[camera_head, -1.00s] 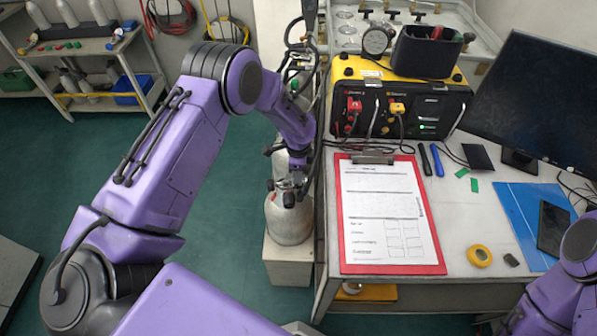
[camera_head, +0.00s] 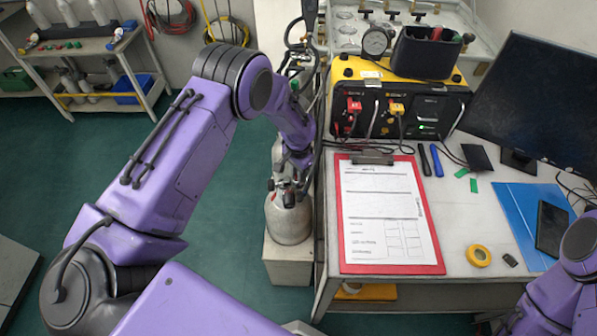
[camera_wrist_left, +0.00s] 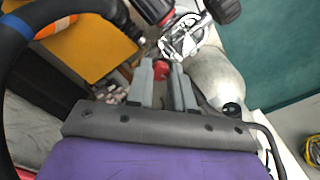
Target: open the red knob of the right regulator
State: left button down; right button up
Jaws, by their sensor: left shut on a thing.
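The red knob (camera_wrist_left: 161,70) shows between the fingertips of my left gripper (camera_wrist_left: 162,68) in the left wrist view. The gripper is shut on it. Metal regulator parts (camera_wrist_left: 184,38) with a black handwheel (camera_wrist_left: 224,9) are just beyond the fingers, beside a grey cylinder (camera_wrist_left: 218,78). In the head view, my left wrist (camera_head: 299,150) is above the grey cylinder (camera_head: 289,222) at the desk's left side; the knob and the fingertips cannot be made out there. My right gripper is out of view.
Hoses (camera_head: 318,85) run close beside my left wrist.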

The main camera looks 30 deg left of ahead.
pick_arm(q)
jog(key=shift+n, duration=0.4)
jog(key=c, duration=1.3)
grip_release()
jog(key=shift+o, duration=0.2)
notch_tip(320, 180, up, 10)
jog(key=b, duration=0.2)
jog(key=shift+r, duration=0.25)
